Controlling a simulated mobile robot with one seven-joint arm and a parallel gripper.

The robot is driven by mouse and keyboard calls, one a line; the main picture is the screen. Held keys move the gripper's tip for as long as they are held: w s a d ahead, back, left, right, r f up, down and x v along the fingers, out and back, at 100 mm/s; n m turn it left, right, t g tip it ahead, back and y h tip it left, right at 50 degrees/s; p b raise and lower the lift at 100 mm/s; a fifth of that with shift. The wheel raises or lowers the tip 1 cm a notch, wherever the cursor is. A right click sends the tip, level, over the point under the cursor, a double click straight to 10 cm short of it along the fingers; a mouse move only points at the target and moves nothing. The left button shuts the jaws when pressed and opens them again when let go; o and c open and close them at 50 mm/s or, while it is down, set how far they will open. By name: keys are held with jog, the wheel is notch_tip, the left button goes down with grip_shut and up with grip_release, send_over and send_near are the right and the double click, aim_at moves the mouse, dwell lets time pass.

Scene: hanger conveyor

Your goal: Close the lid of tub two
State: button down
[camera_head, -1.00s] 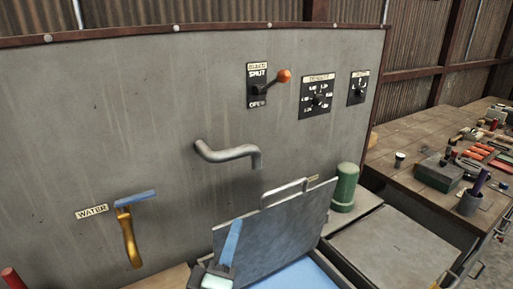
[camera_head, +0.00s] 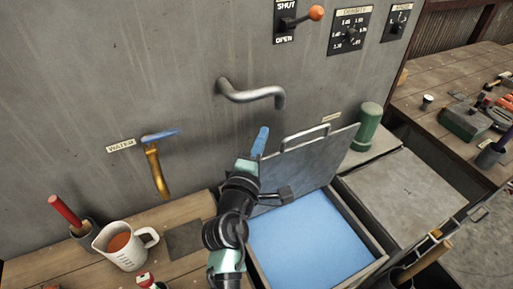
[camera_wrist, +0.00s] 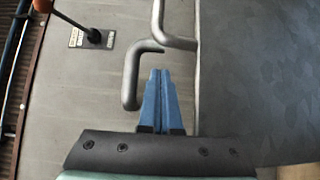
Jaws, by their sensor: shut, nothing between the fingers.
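A grey metal lid (camera_head: 318,163) stands raised and leaning back at the rear of an open tub (camera_head: 371,243) filled with blue. A bar handle (camera_head: 305,137) is on its top edge. I cannot read a number on the tub. My gripper (camera_head: 264,130) has slim blue fingers, shut and empty, pointing up by the lid's upper left corner. In the wrist view, the fingertips (camera_wrist: 160,72) are beside the lid (camera_wrist: 258,75), with its handle (camera_wrist: 172,30) ahead to the right. Contact with the lid cannot be told.
A bent grey pipe (camera_head: 250,95) juts from the panel above and also shows in the wrist view (camera_wrist: 130,75). A closed lid (camera_head: 407,188) lies to the right. A green cylinder (camera_head: 369,127) stands behind. A measuring jug (camera_head: 121,248) and a yellow water tap (camera_head: 156,170) are left.

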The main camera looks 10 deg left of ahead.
aim_at(275, 155)
jog(key=shift+s+d+r+p, duration=0.1)
jog(key=shift+s+d+p, duration=0.1)
jog(key=shift+d+p, duration=0.4)
jog(key=shift+s+d+p, duration=0.15)
jog(key=shift+d+p, duration=0.35)
jog(key=shift+d, duration=0.05)
jog(key=shift+s+d, duration=0.3)
jog(key=shift+s, duration=0.05)
jog(key=shift+d+f, duration=0.1)
jog(key=shift+f, duration=0.1)
